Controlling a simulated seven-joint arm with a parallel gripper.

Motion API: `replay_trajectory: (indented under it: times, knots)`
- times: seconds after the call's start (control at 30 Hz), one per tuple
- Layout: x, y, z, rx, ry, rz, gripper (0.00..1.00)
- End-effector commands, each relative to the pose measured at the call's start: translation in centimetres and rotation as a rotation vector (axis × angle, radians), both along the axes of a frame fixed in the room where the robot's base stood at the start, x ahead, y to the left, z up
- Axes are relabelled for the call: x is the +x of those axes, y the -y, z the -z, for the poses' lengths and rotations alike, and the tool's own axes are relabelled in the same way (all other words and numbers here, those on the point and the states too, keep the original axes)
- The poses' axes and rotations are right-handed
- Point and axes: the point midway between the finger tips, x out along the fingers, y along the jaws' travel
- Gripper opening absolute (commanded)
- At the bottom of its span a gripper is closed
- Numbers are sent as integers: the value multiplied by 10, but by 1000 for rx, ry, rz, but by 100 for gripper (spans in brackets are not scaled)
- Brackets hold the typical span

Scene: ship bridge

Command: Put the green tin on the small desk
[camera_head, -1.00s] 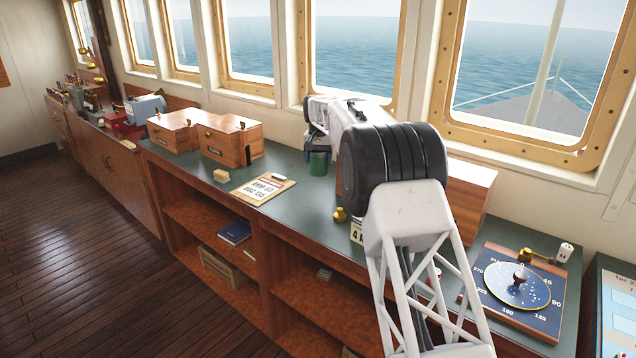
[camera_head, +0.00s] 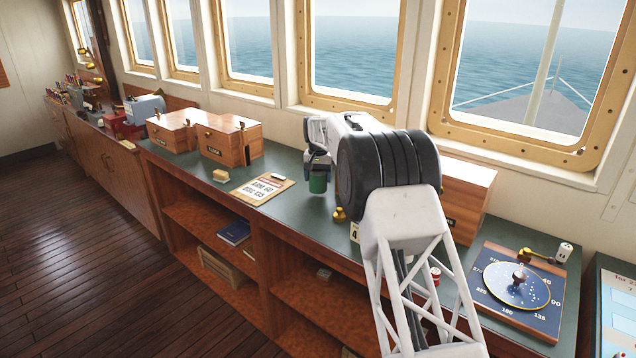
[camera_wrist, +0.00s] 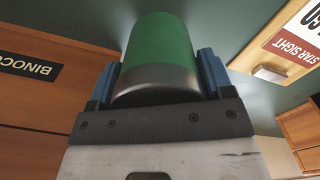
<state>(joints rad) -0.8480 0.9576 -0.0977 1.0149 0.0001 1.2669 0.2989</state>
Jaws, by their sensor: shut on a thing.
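My gripper (camera_head: 318,168) is shut on the green tin (camera_head: 318,185), with one blue finger on each side of it. In the wrist view the tin (camera_wrist: 164,48) sits between the fingertips of my gripper (camera_wrist: 158,78), its dark grey end toward the palm. In the head view the tin is seen over the green-topped counter, left of my black arm joint; I cannot tell how far it is above the top. A dark-topped piece of furniture (camera_head: 590,290) is cut off at the right edge; I cannot tell whether it is the small desk.
On the counter (camera_head: 290,218) are wooden boxes (camera_head: 228,140), a clipboard (camera_head: 262,188), a yellow block (camera_head: 221,175), a brass object (camera_head: 340,214) and a compass-like dial board (camera_head: 515,290). A wooden box (camera_head: 468,190) stands behind my arm. Windows line the back.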

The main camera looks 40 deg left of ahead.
Motion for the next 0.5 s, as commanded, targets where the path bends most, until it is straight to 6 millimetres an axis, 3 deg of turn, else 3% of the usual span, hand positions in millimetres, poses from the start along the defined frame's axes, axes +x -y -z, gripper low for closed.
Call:
replay_trajectory:
  times: [0.2, 0.5]
  knots:
    - [0, 0, 21, 0, 0, 0, 44]
    - [0, 0, 22, 1, 1, 0, 44]
